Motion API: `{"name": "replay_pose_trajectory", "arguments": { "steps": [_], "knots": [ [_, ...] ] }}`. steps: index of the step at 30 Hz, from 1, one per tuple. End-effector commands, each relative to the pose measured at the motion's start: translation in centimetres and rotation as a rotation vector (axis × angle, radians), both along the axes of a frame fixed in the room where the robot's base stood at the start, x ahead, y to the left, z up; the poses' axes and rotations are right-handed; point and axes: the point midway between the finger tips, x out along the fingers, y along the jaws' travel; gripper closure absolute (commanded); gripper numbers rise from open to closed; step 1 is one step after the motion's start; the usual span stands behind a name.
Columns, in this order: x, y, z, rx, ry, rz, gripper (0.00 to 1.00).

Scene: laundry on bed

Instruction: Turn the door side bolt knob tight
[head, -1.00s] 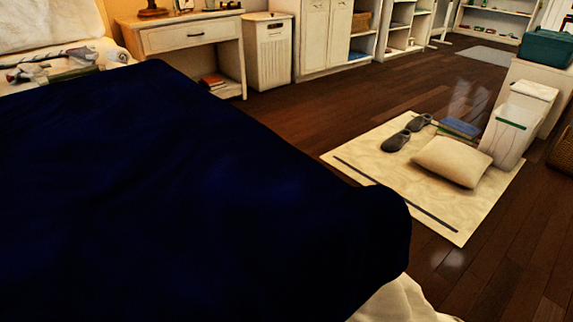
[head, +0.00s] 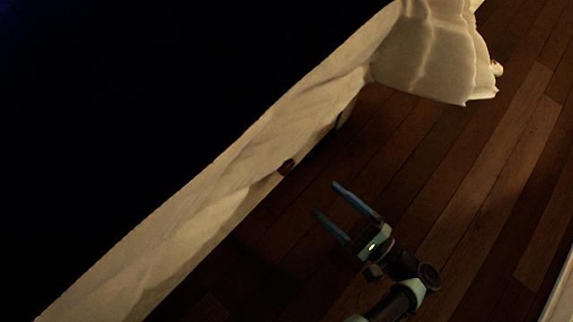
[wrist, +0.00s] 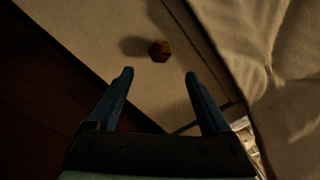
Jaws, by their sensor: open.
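A small brown faceted bolt knob (wrist: 159,51) sits on a pale flat panel (wrist: 120,20) in the wrist view, just beyond and between my fingertips. In the head view the knob (head: 286,167) is a small dark brown spot on the side of the bed, below the hanging sheet. My gripper (head: 326,198) is open and empty, its two blue fingers pointing up-left toward the knob with a gap left. It also shows in the wrist view (wrist: 159,73), with the fingers apart and not touching the knob. I cannot tell how tight the knob is.
A very dark blanket (head: 150,90) covers the bed. A pale sheet (head: 215,185) hangs down its side, and cloth (head: 425,50) bunches at the corner. In the wrist view, folded cloth (wrist: 285,90) lies close to the right finger. The wooden floor (head: 500,150) beside the bed is clear.

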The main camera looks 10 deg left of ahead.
Motion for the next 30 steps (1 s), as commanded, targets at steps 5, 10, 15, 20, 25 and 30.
{"name": "replay_pose_trajectory", "arguments": {
  "steps": [5, 10, 15, 20, 25, 30],
  "knots": [
    [1.8, 3.2, -0.4, -0.001, 0.001, 0.008, 0.17],
    [3.8, 6.1, -0.5, 0.000, 0.000, 0.007, 0.17],
    [5.4, 8.2, -0.4, -0.001, 0.000, 0.005, 0.17],
    [6.2, 9.3, -0.2, 0.001, 0.001, 0.001, 0.17],
    [6.3, 9.5, 0.0, 0.002, 0.001, 0.002, 0.17],
    [6.3, 9.5, 0.0, 0.001, 0.001, 0.001, 0.19]
  ]
}}
